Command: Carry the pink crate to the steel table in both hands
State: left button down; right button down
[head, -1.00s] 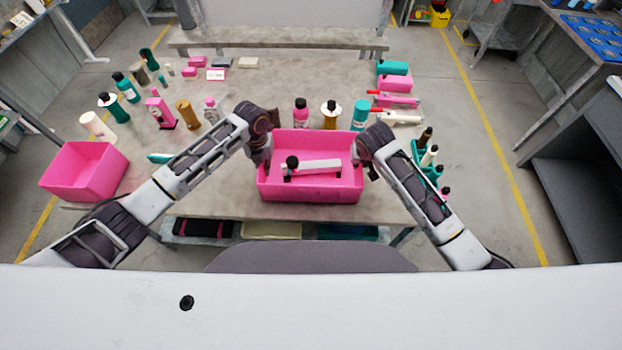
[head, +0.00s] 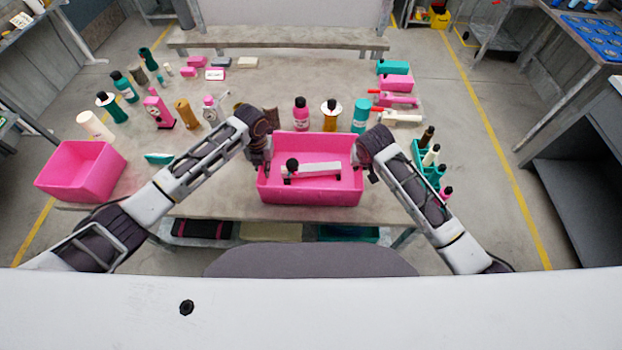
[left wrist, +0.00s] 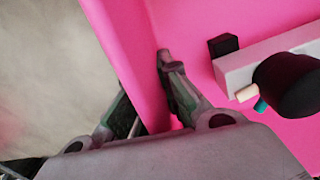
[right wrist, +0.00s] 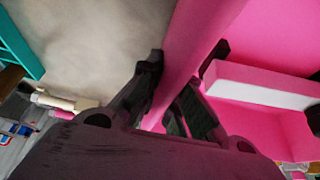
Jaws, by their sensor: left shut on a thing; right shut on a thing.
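The pink crate (head: 310,191) is in the middle of the head view, over the near part of the worktable. A white bar-shaped item with a black knob (head: 312,170) lies inside it. My left gripper (head: 262,160) is shut on the crate's left wall; in the left wrist view (left wrist: 150,100) one finger is inside the wall and one outside. My right gripper (head: 366,163) is shut on the right wall, and the right wrist view shows its fingers (right wrist: 170,95) on both sides of that wall. Whether the crate's bottom touches the table is hidden.
The worktable (head: 270,100) holds several bottles behind the crate and a teal holder with bottles (head: 428,165) to its right. Another pink crate (head: 80,170) stands at the left. A grey workbench (head: 575,150) is at the far right. Floor shows between the table and that bench.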

pick_arm(q)
jog(key=shift+f+b, duration=0.45)
pick_arm(e)
jog(key=shift+f, duration=0.45)
pick_arm(q)
jog(key=c, duration=1.6)
grip_release()
pick_arm(e)
jog(key=c, duration=1.6)
grip_release()
pick_arm(q)
jog(key=shift+r, duration=6)
pick_arm(e)
jog(key=shift+r, duration=0.1)
jog(key=shift+v, duration=5.9)
pick_arm(q)
jog(key=shift+s, duration=0.1)
pick_arm(e)
jog(key=shift+s, duration=0.2)
